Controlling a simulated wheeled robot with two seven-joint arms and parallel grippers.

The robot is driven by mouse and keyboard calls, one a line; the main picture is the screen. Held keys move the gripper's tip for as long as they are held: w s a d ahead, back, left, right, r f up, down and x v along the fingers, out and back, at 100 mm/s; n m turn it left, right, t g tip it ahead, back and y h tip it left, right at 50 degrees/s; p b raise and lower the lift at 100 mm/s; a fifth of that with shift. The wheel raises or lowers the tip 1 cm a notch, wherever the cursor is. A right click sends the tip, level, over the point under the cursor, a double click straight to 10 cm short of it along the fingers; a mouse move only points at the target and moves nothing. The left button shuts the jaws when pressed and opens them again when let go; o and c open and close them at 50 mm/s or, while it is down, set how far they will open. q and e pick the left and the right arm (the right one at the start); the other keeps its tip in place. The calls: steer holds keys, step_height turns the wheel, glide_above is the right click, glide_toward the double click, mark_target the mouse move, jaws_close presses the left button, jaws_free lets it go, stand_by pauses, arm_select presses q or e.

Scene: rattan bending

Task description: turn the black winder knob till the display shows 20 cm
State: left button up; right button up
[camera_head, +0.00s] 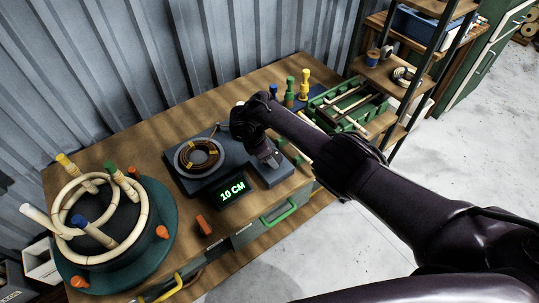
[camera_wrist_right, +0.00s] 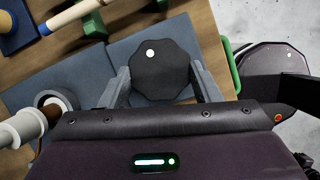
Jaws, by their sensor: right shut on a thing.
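The black winder knob (camera_wrist_right: 160,72) is a faceted disc with a white dot near its upper left, seen in the right wrist view. My right gripper (camera_wrist_right: 162,84) has its two grey fingers on either side of the knob and is shut on it. In the head view my right gripper (camera_head: 270,160) reaches down onto the grey winder base, and the knob is hidden under it. The display (camera_head: 232,190) reads 10 CM in green. The winder's round reel (camera_head: 199,156) holds a brown coil to the left of the gripper. My left gripper is not in view.
A round green stand (camera_head: 165,215) with bent pale rattan and coloured pegs fills the table's left. An orange block (camera_head: 204,225) lies near the front edge. Coloured pegs (camera_head: 290,92) and a green crate (camera_head: 316,106) of rods stand behind my right arm.

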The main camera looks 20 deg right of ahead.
steer(key=m+g+b, duration=0.1)
steer(key=m, duration=0.1)
steer(key=m+b, duration=0.1)
steer(key=m, duration=0.1)
steer(key=shift+w+m+g, duration=0.2)
steer(key=shift+m+g, duration=0.2)
stand_by(0.4)
steer(key=o, duration=1)
steer(key=v, duration=0.7)
steer(key=shift+r, duration=0.4)
steer(key=shift+w, duration=0.1)
